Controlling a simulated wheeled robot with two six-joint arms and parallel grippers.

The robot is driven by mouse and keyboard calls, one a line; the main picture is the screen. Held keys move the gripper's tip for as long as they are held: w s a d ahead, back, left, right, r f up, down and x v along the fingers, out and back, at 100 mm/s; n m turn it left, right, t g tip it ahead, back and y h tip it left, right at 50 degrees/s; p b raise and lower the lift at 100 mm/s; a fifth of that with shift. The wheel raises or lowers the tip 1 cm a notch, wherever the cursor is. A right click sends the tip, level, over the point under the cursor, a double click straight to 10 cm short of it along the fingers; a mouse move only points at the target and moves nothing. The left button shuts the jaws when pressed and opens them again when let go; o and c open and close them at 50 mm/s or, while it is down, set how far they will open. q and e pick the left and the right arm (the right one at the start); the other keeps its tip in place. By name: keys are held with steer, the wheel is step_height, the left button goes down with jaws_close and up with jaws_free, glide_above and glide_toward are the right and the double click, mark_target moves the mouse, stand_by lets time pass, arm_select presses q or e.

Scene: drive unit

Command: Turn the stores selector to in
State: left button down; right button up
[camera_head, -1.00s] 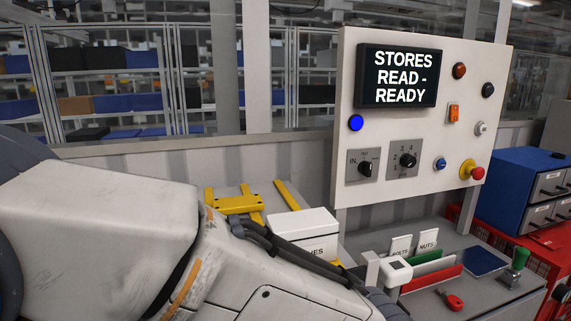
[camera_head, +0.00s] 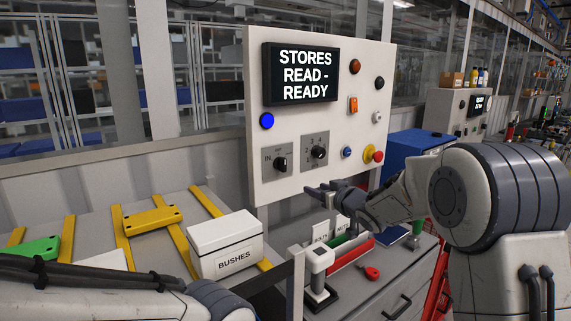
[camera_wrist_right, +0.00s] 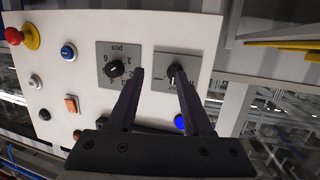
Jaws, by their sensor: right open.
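The stores selector (camera_head: 281,163) is a black knob on a square grey plate, low on the left of the white panel. IN is printed left of the knob. I cannot read its pointing direction for certain. The selector also shows in the right wrist view (camera_wrist_right: 175,74), turned over. My right gripper (camera_head: 318,189) is open and empty, below and to the right of the selector in the head view. In the wrist view its fingers (camera_wrist_right: 161,76) point at the panel, the selector lying near one fingertip. No contact shows. My left gripper is out of view.
A numbered knob (camera_head: 319,152) sits just right of the selector. The display (camera_head: 301,74) reads STORES READ - READY. An emergency stop (camera_head: 375,154) and several buttons are further right. Below are a BUSHES box (camera_head: 226,245) and a scanner on a stand (camera_head: 319,262).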

mark_target(285, 163)
steer(key=w+a+r+n+y+p, duration=0.1)
steer(key=w+a, duration=0.1)
steer(key=w, duration=0.1)
steer(key=w+a+r+y+p, duration=0.1)
steer(key=w+a+y, duration=0.1)
steer(key=w+a, duration=0.1)
steer(key=w+a+r+n+y+p, duration=0.1)
steer(key=w+a+p, duration=0.1)
steer(key=w, duration=0.1)
steer(key=shift+w+a+r+n+y, duration=0.2)
steer(key=shift+w+r+n+y, duration=0.05)
steer(key=shift+r+n+y, duration=0.1)
steer(key=shift+x, duration=0.8)
steer(key=shift+f, duration=0.1)
jaws_close()
